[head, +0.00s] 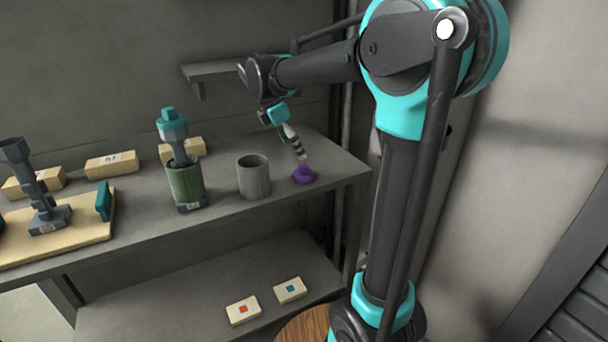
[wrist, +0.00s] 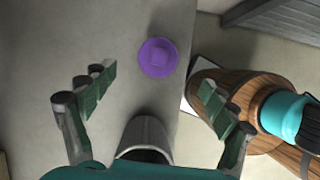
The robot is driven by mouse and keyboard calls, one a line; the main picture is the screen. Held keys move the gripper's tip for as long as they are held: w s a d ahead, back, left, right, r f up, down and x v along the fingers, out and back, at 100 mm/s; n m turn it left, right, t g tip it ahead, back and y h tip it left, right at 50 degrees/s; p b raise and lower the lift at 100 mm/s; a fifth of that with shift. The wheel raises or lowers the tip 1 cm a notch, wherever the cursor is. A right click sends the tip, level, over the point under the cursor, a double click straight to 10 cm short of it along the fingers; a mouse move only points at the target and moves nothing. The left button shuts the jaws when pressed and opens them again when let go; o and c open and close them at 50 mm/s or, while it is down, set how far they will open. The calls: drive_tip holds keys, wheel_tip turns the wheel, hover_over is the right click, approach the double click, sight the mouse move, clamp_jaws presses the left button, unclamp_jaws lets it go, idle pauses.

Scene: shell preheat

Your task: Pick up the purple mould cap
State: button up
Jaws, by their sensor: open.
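The purple mould cap (head: 304,174) sits on the grey bench near its right end. It also shows in the wrist view (wrist: 158,57) as a round disc with a raised, squarish middle. My gripper (head: 299,153) is just above the cap in the head view, pointing down. In the wrist view my gripper (wrist: 157,85) has its two green-padded fingers spread wide, with nothing between the pads. The cap lies ahead of the fingertips, roughly midway between their lines. The gap in height between fingers and cap is hard to tell.
A grey cup (head: 253,178) stands left of the cap; it also shows between the finger bases in the wrist view. A green canister (head: 186,187) stands further left. The bench's edge (head: 350,180) is close to the cap's right. Two small cards lie on the lower shelf (head: 190,300).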

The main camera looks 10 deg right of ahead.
sight(302, 166)
drive_tip(key=x, duration=0.9)
drive_tip(key=shift+f, duration=0.25)
drive_tip(key=shift+c, duration=0.4)
drive_tip(key=c, duration=1.2)
drive_tip(key=shift+o, duration=0.2)
wheel_tip(302, 166, up, 20)
